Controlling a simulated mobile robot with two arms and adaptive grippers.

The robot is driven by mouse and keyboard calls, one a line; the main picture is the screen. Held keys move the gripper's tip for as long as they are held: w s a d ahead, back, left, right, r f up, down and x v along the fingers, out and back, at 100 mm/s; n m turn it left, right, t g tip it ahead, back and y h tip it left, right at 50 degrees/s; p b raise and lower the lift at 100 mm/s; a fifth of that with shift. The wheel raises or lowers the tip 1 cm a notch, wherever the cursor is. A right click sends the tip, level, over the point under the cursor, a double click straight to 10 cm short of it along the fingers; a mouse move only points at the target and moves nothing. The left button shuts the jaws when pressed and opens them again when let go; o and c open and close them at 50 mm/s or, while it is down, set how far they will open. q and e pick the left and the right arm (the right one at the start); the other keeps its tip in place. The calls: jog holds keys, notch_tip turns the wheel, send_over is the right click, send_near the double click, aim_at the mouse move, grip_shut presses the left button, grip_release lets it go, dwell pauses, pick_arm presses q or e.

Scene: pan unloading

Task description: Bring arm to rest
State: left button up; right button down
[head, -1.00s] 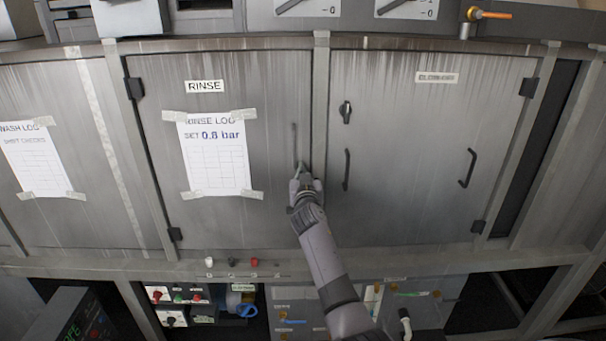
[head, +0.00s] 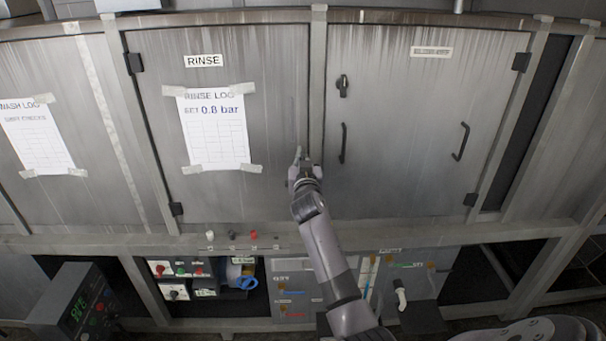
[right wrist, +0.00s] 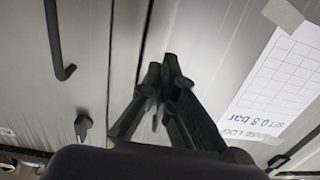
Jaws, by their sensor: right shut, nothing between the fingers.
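My right gripper (head: 299,157) is in front of the grey metal cabinet, near the seam between the rinse door (head: 270,80) and the door to its right (head: 410,140). Its fingers are together with nothing between them, as the right wrist view (right wrist: 165,75) also shows. I cannot tell whether the fingertips touch the panel. Both doors look shut. My left gripper is not in view.
The right door has two black handles (head: 343,143) and a latch (head: 343,85). A taped rinse log sheet (head: 213,130) hangs on the rinse door.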

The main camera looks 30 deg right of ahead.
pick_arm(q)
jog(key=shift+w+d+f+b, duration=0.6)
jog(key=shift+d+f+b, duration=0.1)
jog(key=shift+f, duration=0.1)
pick_arm(e)
jog(key=v, duration=0.7)
jog(key=shift+a, duration=0.15)
